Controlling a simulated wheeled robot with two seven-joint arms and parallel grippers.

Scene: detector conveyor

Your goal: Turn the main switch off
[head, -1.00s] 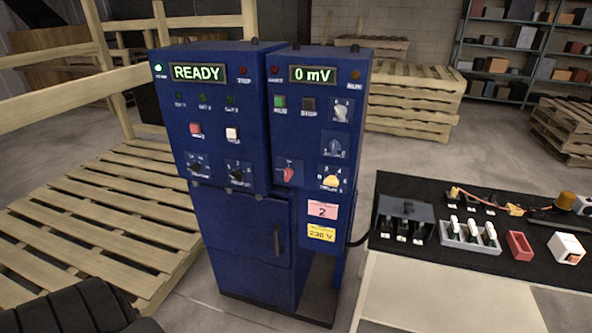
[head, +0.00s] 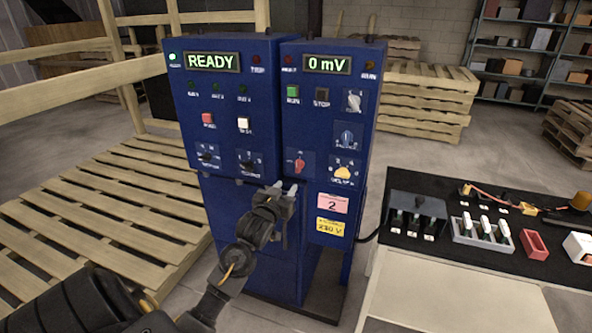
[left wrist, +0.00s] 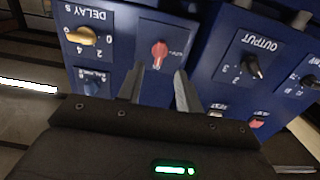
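The main switch, a red rotary knob (head: 299,166) on a small dark plate, sits low on the front of the right blue cabinet unit. In the left wrist view the red knob (left wrist: 160,55) stands about upright in the picture, just beyond the fingers; its markings are too small to read surely. My left gripper (head: 281,188) is just below and left of the knob in the head view. Its two fingers (left wrist: 160,88) are apart, with nothing between them, and appear short of the knob. My right gripper is in neither current view.
The yellow delay knob (head: 343,173) and the black output knob (head: 248,163) flank the switch. The displays read READY (head: 212,62) and 0 mV (head: 327,64). A black mat (head: 405,262) with parts lies at right; a wooden pallet (head: 95,235) is at left.

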